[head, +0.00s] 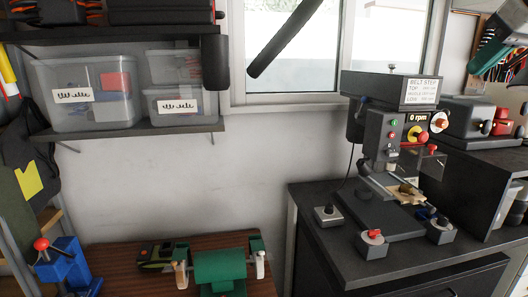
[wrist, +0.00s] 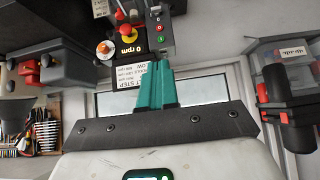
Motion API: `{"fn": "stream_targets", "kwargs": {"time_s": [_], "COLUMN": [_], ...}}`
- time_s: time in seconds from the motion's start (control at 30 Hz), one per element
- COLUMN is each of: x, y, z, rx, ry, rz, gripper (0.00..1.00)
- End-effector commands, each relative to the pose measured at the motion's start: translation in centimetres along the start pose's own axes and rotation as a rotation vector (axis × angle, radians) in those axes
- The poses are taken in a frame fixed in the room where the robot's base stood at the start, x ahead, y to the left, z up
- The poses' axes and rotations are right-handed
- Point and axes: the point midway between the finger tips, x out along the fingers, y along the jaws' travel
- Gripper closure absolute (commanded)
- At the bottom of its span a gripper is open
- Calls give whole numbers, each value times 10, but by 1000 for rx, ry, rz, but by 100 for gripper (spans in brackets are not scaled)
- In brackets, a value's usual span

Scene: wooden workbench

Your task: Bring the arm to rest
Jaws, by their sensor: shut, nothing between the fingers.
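My gripper (wrist: 153,60) shows in the wrist view as two teal fingers side by side, shut with nothing between them. They stick out from a dark mounting bar, and their tips overlap the grey machine (wrist: 152,38) in the picture. That view is upside down. In the head view, what looks like my gripper (head: 484,52) is at the top right edge, its teal part slanting down and left. It appears raised above the bench, to the right of the machine (head: 385,125). The rest of my arm is mostly out of frame.
The machine stands on a dark cabinet (head: 310,215) with small button boxes (head: 372,243) around it. A window (head: 290,60) is behind. Clear bins (head: 85,95) sit on a shelf at left.

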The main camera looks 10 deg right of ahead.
Motion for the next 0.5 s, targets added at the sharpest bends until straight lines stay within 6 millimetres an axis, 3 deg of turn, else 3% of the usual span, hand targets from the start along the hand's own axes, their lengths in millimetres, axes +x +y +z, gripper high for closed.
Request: {"fn": "stream_targets", "kwargs": {"time_s": [0.27, 0.5], "x": [34, 80], "y": [-8, -21], "z": [12, 32], "rx": [4, 12], "ry": [-1, -4], "rz": [-38, -87], "gripper": [100, 100]}}
